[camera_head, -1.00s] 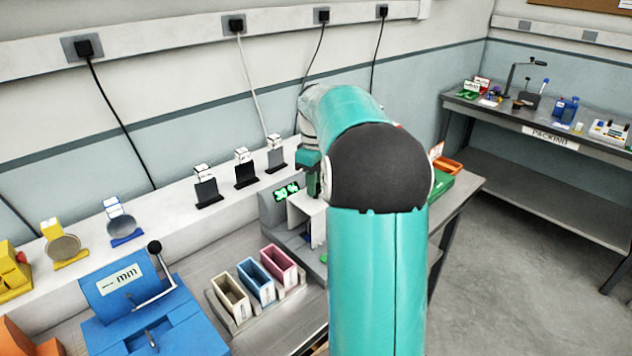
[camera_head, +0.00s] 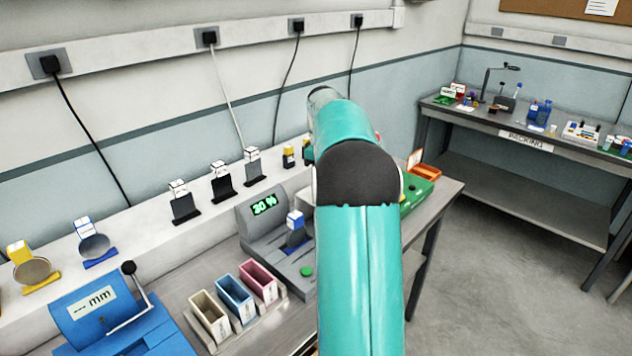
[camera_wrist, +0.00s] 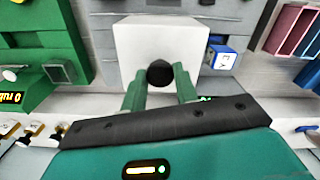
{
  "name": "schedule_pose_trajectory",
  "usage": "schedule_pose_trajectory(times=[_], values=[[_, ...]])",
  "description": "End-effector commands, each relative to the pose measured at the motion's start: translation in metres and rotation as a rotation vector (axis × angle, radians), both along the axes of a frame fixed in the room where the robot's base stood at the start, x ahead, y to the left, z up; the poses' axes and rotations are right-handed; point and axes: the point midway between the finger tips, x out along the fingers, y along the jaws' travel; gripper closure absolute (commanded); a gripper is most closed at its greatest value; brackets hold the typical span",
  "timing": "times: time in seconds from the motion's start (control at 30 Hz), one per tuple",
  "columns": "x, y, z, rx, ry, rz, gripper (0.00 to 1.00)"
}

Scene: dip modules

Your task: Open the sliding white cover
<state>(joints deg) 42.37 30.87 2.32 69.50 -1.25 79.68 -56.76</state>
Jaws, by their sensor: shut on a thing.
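The white cover (camera_wrist: 155,45) is a box shape in the wrist view, with a round black knob (camera_wrist: 160,74) on it. My gripper (camera_wrist: 160,82) is shut on the knob, with one green finger on each side. In the head view my teal arm hides the gripper and most of the cover. The grey machine (camera_head: 262,218) has a display reading 30 %. A blue piece with a white top (camera_head: 296,228) stands uncovered on it, left of my arm. This piece also shows right of the cover in the wrist view (camera_wrist: 221,57).
Three open bins, cream (camera_head: 209,316), blue (camera_head: 235,298) and pink (camera_head: 260,283), stand in front of the machine. A blue lever device (camera_head: 95,310) is at lower left. A packing bench (camera_head: 530,150) stands farther right.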

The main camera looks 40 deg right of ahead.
Motion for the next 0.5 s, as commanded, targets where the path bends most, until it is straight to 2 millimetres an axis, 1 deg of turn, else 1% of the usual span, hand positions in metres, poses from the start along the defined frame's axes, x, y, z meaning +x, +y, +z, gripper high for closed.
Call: schedule_pose_trajectory(times=[0.37, 0.4, 0.5], values=[[0.0006, 0.0021, 0.0007, 0.000, -0.003, 0.001, 1.00], [0.0006, 0.0024, 0.0007, 0.000, -0.003, 0.001, 0.65], [0.0005, 0.0028, 0.0006, 0.000, -0.002, 0.001, 0.48]])
